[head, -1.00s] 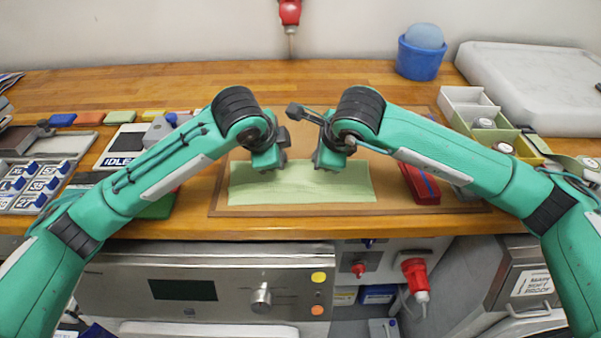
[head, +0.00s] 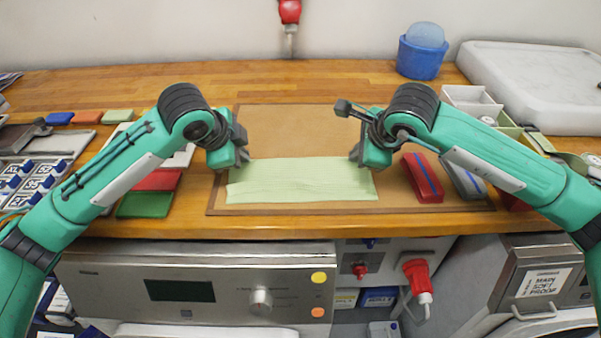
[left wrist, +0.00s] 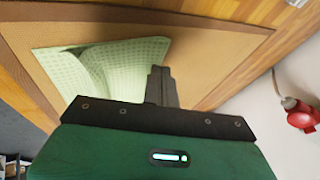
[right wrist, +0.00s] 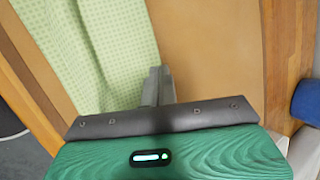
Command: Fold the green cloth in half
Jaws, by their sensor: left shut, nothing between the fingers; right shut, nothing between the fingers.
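The green cloth (head: 300,183) lies on the brown mat as a wide, low strip near the counter's front edge. My left gripper (head: 242,162) is shut and empty at its back left corner. My right gripper (head: 355,160) is shut and empty at its back right corner. In the left wrist view the checked cloth (left wrist: 115,62) shows a curved, raised layer at its near end, beside the shut fingers (left wrist: 160,75). Whether the fingers touch the cloth is unclear.
The brown mat (head: 290,128) is bare behind the cloth. A red block (head: 422,178) and a grey one (head: 465,178) lie to the right. Red (head: 157,180) and green (head: 145,205) pieces lie to the left. A blue bucket (head: 419,60) stands at the back.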

